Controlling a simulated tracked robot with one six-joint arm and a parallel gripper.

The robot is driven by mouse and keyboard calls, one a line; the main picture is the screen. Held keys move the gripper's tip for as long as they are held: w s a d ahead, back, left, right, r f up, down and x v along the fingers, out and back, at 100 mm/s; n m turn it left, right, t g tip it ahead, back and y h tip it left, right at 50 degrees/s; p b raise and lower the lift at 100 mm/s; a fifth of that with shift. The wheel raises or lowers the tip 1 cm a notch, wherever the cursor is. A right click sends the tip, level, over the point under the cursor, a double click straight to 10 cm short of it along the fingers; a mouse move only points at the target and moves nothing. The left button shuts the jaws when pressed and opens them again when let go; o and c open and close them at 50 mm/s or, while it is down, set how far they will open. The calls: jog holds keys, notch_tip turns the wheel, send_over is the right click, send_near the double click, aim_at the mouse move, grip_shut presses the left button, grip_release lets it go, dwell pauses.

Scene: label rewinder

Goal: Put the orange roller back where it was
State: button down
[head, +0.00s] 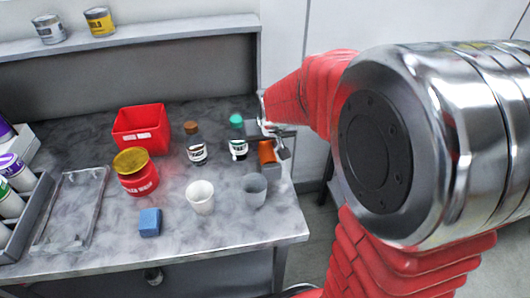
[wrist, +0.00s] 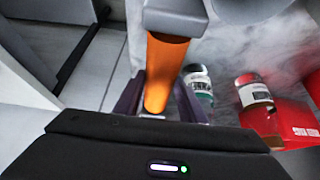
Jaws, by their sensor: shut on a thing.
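The orange roller (head: 267,153) is at the right edge of the bench, just right of the green-capped bottle. My gripper (head: 272,135) is shut on it. In the wrist view the orange roller (wrist: 166,65) stands between the two dark fingers of my gripper (wrist: 160,98). A grey part (wrist: 174,18) covers the roller's far end. My gripper hides part of the roller in the head view. I cannot tell whether the roller touches the bench.
Near the roller stand a green-capped bottle (head: 237,140), a brown-capped bottle (head: 195,145), a grey cup (head: 255,191) and a white cup (head: 200,198). A red bin (head: 141,130), a red tin (head: 137,178) and a blue block (head: 150,222) are further left. The front right bench corner is clear.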

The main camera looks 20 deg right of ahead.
jog(key=shift+f, duration=1.85)
jog(key=c, duration=1.2)
grip_release()
jog(key=shift+o, duration=0.2)
jog(key=shift+r, duration=0.15)
jog(key=shift+v, duration=5.9)
jog(key=shift+s, duration=0.1)
